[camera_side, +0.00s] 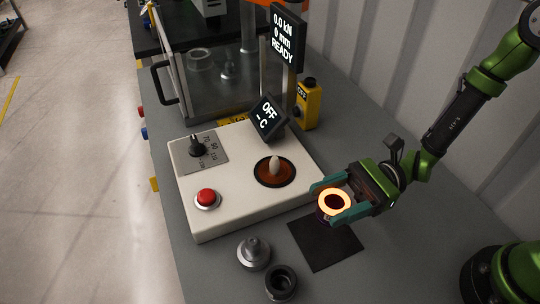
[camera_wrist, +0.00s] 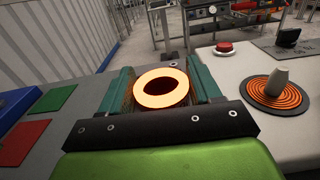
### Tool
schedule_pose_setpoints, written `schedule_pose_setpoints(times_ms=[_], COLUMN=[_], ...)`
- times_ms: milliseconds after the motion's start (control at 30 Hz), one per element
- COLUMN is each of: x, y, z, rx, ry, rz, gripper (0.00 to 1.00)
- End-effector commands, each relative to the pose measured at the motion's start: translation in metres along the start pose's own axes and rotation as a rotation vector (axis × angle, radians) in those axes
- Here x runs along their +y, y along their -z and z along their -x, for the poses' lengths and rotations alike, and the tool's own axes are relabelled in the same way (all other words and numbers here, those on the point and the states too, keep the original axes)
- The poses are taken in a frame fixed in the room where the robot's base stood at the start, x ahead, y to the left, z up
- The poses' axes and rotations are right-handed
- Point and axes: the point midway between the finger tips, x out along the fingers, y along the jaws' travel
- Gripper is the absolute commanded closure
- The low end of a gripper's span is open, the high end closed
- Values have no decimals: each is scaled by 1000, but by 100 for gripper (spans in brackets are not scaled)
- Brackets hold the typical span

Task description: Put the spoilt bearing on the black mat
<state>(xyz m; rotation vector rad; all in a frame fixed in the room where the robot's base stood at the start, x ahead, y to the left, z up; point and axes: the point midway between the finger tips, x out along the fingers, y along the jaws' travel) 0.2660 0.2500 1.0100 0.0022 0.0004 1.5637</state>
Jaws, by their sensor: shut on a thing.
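The spoilt bearing (camera_side: 334,202) is a ring glowing orange to yellow-white. My gripper (camera_side: 334,199) is shut on it, with one teal finger on each side. In the wrist view the glowing bearing (camera_wrist: 162,90) sits between the two teal fingers of my gripper (camera_wrist: 162,92). The black mat (camera_side: 325,243) is a dark square on the grey bench. In the side view the bearing shows at the mat's far edge and appears held above the bench; the exact height is hard to tell. My gripper hides part of the mat's right side.
The white heater box (camera_side: 240,205) has a red button (camera_side: 207,198), a dial, an OFF display (camera_side: 268,117) and a coil with a pale cone (camera_side: 274,166). A grey stepped part (camera_side: 253,252) and a dark ring (camera_side: 281,283) stand near the mat. Green (camera_wrist: 55,98) and red (camera_wrist: 22,141) mats lie left.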

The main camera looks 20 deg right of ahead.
Motion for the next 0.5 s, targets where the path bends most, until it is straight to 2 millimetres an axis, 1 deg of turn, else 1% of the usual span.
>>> schedule_pose_setpoints(times_ms=[200,367,500], x=[1,1,1], y=[31,44,62], z=[0,0,0], rx=[-2,-1,-1], ry=[-7,-6,-6], rz=[-4,-1,-2], gripper=[77,77,77])
